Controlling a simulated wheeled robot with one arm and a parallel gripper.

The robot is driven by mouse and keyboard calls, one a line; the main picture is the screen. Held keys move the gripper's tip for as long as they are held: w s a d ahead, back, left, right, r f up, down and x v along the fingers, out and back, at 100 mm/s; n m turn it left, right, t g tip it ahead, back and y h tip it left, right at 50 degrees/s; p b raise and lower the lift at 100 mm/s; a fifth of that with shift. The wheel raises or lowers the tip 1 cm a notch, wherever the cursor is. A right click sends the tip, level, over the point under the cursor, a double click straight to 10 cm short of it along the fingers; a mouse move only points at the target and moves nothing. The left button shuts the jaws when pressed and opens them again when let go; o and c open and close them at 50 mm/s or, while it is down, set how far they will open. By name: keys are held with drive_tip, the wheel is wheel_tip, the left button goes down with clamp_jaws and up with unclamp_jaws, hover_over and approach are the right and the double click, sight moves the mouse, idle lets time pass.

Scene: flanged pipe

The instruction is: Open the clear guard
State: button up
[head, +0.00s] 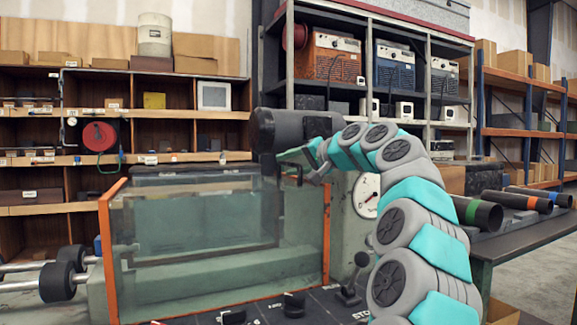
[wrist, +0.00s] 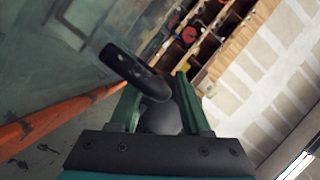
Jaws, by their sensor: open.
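The clear guard (head: 205,240) is a see-through panel with orange edging, standing upright across the front of a grey-green machine. In the wrist view its orange edge (wrist: 60,107) runs across the left side. A dark curved handle (wrist: 130,72) lies just ahead of my fingers, its lower end reaching the gap between their tips. In the head view a dark handle (head: 290,171) shows at the guard's top, beside my gripper (head: 304,160). My gripper (wrist: 158,85) is open in the wrist view. I cannot tell whether a finger touches the handle.
A control panel with a joystick (head: 350,290) and dark knobs lies below the guard. A round gauge (head: 366,195) is right of it. Dark pipes with coloured bands (head: 515,200) lie on a bench at right. Shelves (head: 30,200) stand behind. Rollers (head: 62,280) stick out at left.

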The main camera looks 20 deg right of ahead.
drive_tip(key=v, duration=0.7)
drive_tip(key=shift+s+b, duration=0.1)
drive_tip(key=shift+b, duration=0.3)
